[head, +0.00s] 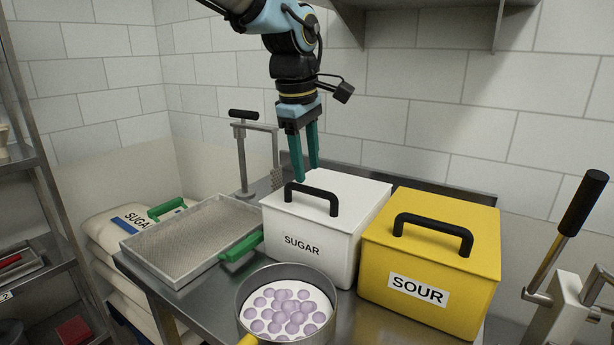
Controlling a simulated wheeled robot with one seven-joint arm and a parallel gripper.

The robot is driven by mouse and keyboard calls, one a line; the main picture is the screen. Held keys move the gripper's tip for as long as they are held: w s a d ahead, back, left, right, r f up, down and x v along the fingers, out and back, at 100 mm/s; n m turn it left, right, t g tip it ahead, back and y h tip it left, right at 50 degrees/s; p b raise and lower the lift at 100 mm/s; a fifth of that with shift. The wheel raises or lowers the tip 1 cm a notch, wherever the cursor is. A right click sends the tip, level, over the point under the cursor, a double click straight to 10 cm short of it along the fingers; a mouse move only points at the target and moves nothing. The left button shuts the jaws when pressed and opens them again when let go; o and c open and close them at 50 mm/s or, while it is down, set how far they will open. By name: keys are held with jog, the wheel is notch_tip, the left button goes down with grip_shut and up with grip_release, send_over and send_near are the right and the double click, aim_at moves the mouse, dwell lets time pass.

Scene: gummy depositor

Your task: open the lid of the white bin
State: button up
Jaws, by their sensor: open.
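The white bin (308,240) is labelled SUGAR and stands on the metal table. Its white lid (352,189) is closed and has a black arched handle (313,192) on top. My gripper (307,174) points down just above the lid, near the back of the handle. Its two green fingers are apart, with nothing seen between them. The fingertips appear close to the handle, but I cannot tell whether they touch it.
A yellow bin (430,262) labelled SOUR stands close on the right. A metal tray (190,243) with green handles lies left. A pot (243,312) holding purple gummies stands in front. A metal press (243,150) stands behind the tray. A shelf (430,4) hangs above.

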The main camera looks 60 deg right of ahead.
aim_at(309, 188)
jog(key=shift+d+f+p, duration=0.2)
jog(key=shift+f, duration=0.9)
jog(key=shift+d+f+p, duration=0.15)
jog(key=shift+d+f, duration=0.05)
jog(key=shift+f, duration=0.85)
grip_shut()
